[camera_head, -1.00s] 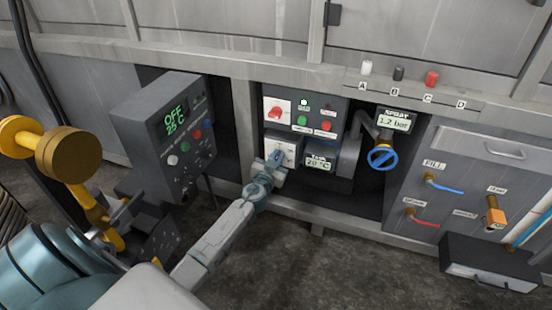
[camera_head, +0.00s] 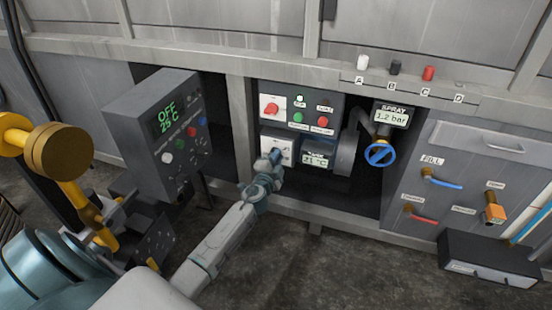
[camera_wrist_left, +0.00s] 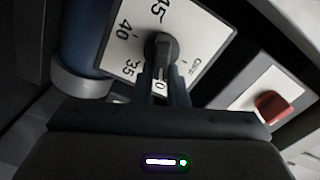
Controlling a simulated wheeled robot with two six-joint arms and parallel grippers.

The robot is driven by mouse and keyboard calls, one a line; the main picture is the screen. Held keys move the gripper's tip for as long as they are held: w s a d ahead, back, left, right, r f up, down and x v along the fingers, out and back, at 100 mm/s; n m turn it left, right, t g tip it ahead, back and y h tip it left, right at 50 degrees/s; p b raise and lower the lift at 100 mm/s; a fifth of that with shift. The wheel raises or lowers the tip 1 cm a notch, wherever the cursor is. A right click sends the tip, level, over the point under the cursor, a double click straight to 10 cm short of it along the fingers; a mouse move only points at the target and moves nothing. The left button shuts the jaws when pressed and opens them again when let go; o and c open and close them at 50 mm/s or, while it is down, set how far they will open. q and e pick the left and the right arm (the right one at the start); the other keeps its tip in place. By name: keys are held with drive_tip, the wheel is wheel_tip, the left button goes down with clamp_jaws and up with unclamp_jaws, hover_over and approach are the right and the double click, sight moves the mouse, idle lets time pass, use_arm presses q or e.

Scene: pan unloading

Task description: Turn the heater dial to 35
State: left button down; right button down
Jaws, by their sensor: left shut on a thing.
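The heater dial is a black knob (camera_wrist_left: 161,46) on a white plate (camera_wrist_left: 205,35) marked 45, 40, 35 and OFF in the left wrist view. A further mark ending in 0 is partly covered by the fingers. In the head view the white dial plate (camera_head: 289,146) sits low in the central panel recess. My left gripper (camera_head: 276,157) is at this plate, and in the wrist view its fingers (camera_wrist_left: 165,88) are shut on the knob. I cannot tell exactly which mark the knob points to. My right gripper is out of view.
A tank display (camera_head: 316,160) right of the dial reads 21 °C. A red switch (camera_head: 270,108) is above it. A grey control box (camera_head: 165,135) reading OFF 25 °C stands left. A blue valve wheel (camera_head: 380,155) is at right.

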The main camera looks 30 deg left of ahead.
use_arm(q)
drive_tip(key=m, duration=0.3)
drive_tip(key=f+m, duration=0.1)
drive_tip(key=m, duration=0.3)
drive_tip(key=f+m, duration=0.1)
drive_tip(key=m, duration=0.2)
drive_tip(key=shift+m, duration=0.4)
idle(0.4)
drive_tip(key=c, duration=1.4)
unclamp_jaws()
drive_tip(key=shift+r, duration=0.1)
drive_tip(key=shift+c, duration=0.2)
drive_tip(key=v, duration=1.1)
drive_tip(key=shift+p, duration=0.35)
